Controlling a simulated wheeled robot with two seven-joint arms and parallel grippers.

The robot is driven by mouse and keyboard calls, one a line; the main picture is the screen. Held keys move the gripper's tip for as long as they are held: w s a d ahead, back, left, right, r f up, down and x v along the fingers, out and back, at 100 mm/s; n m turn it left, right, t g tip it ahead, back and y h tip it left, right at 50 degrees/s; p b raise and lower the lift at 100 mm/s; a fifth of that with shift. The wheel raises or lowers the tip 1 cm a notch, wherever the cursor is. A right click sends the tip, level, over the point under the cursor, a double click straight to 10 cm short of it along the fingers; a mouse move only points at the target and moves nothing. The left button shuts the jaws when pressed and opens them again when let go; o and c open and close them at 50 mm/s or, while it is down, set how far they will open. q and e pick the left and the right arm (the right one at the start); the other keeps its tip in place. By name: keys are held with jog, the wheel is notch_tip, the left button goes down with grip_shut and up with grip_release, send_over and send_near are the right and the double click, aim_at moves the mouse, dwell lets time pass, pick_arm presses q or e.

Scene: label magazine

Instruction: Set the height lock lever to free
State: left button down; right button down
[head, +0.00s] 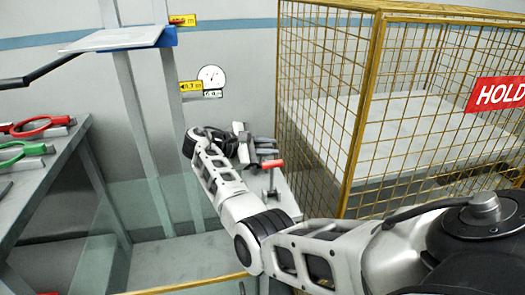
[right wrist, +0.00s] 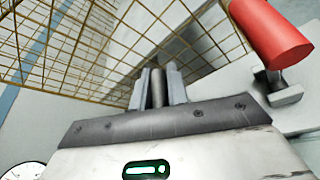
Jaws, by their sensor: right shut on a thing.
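My right gripper (head: 262,147) is beside a red-handled lever (head: 273,164) on a grey post, close to the yellow cage. In the right wrist view, my right gripper's fingers (right wrist: 158,88) are shut on a dark grey rod (right wrist: 157,84). The red handle (right wrist: 270,35) is apart from the fingers there, at the upper right, with its metal bracket below it. I cannot tell which of these is the height lock lever, and I read no "free" mark. My left gripper is not in view.
A yellow mesh cage (head: 351,115) with a red HOLD sign (head: 499,94) stands at the right. A round gauge (head: 211,77) and yellow height labels (head: 190,86) are behind. A grey bench (head: 38,185) with red- and green-handled tools is at the left.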

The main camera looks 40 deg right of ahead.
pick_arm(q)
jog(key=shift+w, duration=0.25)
pick_arm(e)
jog(key=shift+w+d+r, duration=0.25)
jog(key=shift+w+d, duration=0.35)
jog(key=shift+w, duration=0.45)
jog(key=c, duration=1.4)
grip_release()
jog(key=shift+o, duration=0.2)
